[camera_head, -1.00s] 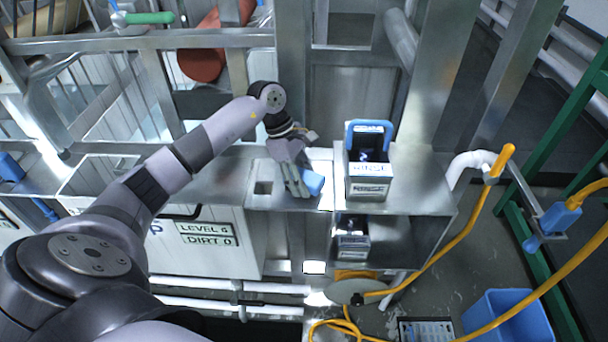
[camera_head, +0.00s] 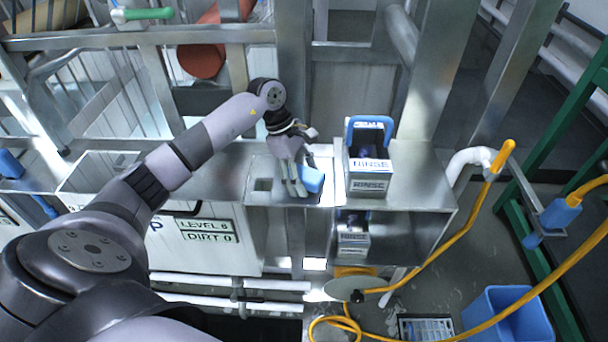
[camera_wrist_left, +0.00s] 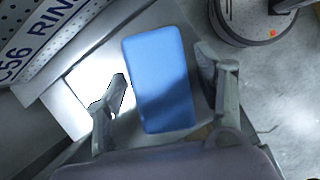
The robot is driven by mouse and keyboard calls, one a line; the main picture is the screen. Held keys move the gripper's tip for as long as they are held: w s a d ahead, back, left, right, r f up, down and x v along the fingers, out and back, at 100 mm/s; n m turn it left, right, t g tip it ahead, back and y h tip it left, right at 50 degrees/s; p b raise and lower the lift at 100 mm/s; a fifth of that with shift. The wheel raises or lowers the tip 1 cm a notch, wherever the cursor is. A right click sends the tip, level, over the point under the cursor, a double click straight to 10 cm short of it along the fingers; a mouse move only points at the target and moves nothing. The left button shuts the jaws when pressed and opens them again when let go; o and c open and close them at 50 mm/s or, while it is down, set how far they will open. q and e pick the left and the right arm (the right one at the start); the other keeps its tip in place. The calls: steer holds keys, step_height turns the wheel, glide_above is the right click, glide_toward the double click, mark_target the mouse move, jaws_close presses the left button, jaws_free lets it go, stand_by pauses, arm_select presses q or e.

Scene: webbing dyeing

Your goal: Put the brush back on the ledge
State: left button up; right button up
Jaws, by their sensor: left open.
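The brush shows as a blue block (camera_head: 312,179) on the metal ledge (camera_head: 325,196), left of the RINSE box. My left gripper (camera_head: 304,181) is over it, fingers pointing down. In the left wrist view the blue block (camera_wrist_left: 160,80) lies between the two spread fingers of my left gripper (camera_wrist_left: 162,72). Gaps show on both sides of the block, so the gripper is open and not clamped on it. The block's bristles are hidden. My right gripper is not in view.
A RINSE box (camera_head: 369,182) with a blue handle stands just right of the brush. A similar box (camera_head: 353,234) sits on the shelf below. A yellow hose (camera_head: 440,250) runs at right.

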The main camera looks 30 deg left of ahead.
arm_select(q)
steer(key=b+v, duration=0.4)
steer(key=v, duration=0.7)
steer(key=shift+w+r, duration=0.1)
steer(key=shift+a+r+b, duration=0.15)
steer(key=shift+r+b, duration=0.15)
steer(key=shift+r, duration=0.2)
